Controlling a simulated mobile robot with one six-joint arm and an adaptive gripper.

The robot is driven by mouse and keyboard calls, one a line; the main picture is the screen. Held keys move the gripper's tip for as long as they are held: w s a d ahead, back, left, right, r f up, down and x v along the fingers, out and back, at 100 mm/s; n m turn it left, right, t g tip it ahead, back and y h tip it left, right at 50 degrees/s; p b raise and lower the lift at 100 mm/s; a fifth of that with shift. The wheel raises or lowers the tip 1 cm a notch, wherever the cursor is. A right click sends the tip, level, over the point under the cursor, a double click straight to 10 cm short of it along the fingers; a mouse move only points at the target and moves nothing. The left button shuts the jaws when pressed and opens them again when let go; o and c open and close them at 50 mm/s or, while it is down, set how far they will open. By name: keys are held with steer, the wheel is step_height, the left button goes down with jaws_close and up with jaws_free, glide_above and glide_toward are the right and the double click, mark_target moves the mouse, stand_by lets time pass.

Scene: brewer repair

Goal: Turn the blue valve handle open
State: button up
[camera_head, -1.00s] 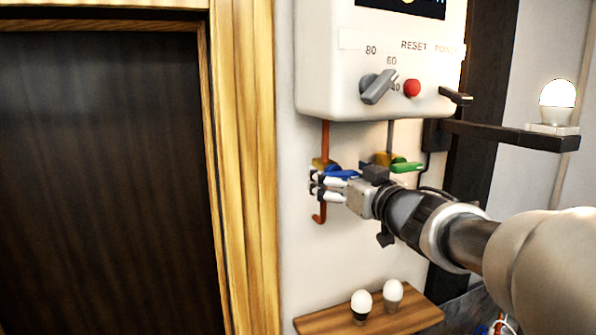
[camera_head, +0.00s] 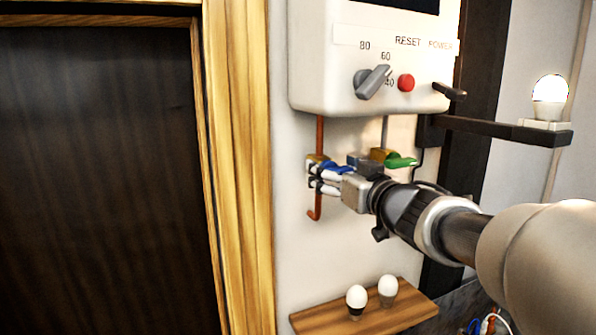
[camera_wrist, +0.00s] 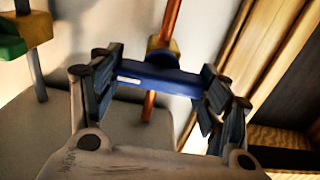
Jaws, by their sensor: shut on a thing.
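The blue valve handle (camera_head: 338,168) sits on a brass valve body (camera_head: 317,158) on the copper pipe (camera_head: 319,131) below the white brewer box. My gripper (camera_head: 316,179) is at this valve, and its fingers hide part of the handle in the head view. In the wrist view, the blue handle (camera_wrist: 160,79) spans between the two finger pads of my gripper (camera_wrist: 163,88), which is shut on it. The copper pipe (camera_wrist: 171,18) and brass body (camera_wrist: 162,48) show just behind the handle.
A green valve handle (camera_head: 401,162) is close right of my gripper. Above are a grey dial (camera_head: 372,82) and red button (camera_head: 406,83) on the brewer box (camera_head: 318,60). A lit bulb (camera_head: 549,92) stands on a shelf at right. Two white bulbs (camera_head: 357,297) stand on a wooden shelf (camera_head: 405,313) below.

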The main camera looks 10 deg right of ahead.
steer(key=shift+n, duration=0.4)
steer(key=shift+c, duration=0.4)
steer(key=n+b, duration=0.1)
steer(key=n, duration=0.2)
steer(key=shift+a+n+b, duration=0.1)
steer(key=shift+n+b, duration=0.2)
steer(key=shift+n, duration=0.1)
steer(key=n+b, duration=0.1)
steer(key=n, duration=0.3)
steer(key=shift+a+f+n+b, duration=0.1)
steer(key=shift+n+b, duration=0.2)
steer(key=shift+b, duration=0.1)
steer(key=n+b, duration=0.2)
steer(key=n, duration=0.3)
steer(key=shift+f, duration=0.1)
steer(key=shift+n+b, duration=0.9)
steer(key=shift+n, duration=0.9)
steer(key=o, duration=1.1)
steer(key=shift+c, duration=0.2)
